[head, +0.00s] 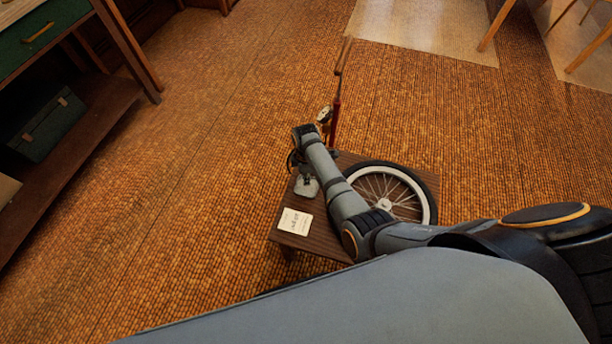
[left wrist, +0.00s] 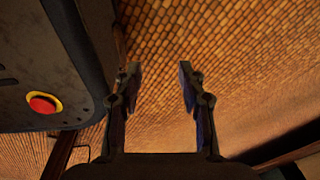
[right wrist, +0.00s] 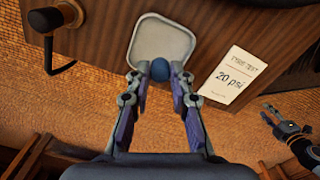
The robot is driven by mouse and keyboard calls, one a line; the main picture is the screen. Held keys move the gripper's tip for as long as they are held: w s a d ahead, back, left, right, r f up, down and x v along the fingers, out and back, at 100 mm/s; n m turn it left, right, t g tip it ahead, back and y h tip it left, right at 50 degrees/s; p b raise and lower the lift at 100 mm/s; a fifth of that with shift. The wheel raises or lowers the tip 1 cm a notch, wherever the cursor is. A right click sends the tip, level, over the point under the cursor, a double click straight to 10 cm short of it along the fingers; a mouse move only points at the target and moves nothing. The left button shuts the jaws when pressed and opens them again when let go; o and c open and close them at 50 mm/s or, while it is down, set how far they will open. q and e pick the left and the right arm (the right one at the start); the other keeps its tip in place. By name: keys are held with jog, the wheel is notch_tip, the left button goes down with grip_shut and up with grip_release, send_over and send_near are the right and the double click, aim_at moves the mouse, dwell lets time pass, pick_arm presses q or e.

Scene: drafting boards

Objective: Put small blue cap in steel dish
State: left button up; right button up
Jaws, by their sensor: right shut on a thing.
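The small blue cap (right wrist: 160,70) is a round blue ball shape between the fingertips of my right gripper (right wrist: 160,76) in the right wrist view. The fingers are shut on it. The steel dish (right wrist: 162,28) is a pale rounded square tray on the wooden stand; the cap overlaps its near edge in that view, and I cannot tell the height between them. In the head view the dish (head: 306,188) lies just below my right gripper (head: 294,162), and the cap is hidden. My left gripper (left wrist: 160,75) is open and empty above the tiled floor.
A dark green case (head: 45,125) sits on a shelf at left. Floor around the stand is open.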

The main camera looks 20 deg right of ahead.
notch_tip(320, 180, down, 2)
jog(key=shift+f+b, duration=0.15)
jog(key=shift+b, duration=0.7)
jog(key=shift+f+b, duration=0.9)
jog(key=shift+b, duration=0.1)
pick_arm(q)
jog(key=w+f, duration=0.2)
jog(key=w, duration=0.4)
jog(key=shift+w, duration=0.2)
pick_arm(e)
jog(key=shift+f, duration=0.15)
pick_arm(q)
jog(key=shift+f, duration=0.1)
pick_arm(e)
jog(key=o, duration=0.8)
jog(key=shift+c, duration=0.2)
pick_arm(q)
jog(key=shift+d, duration=0.1)
pick_arm(e)
notch_tip(320, 180, up, 8)
jog(key=shift+f, duration=0.2)
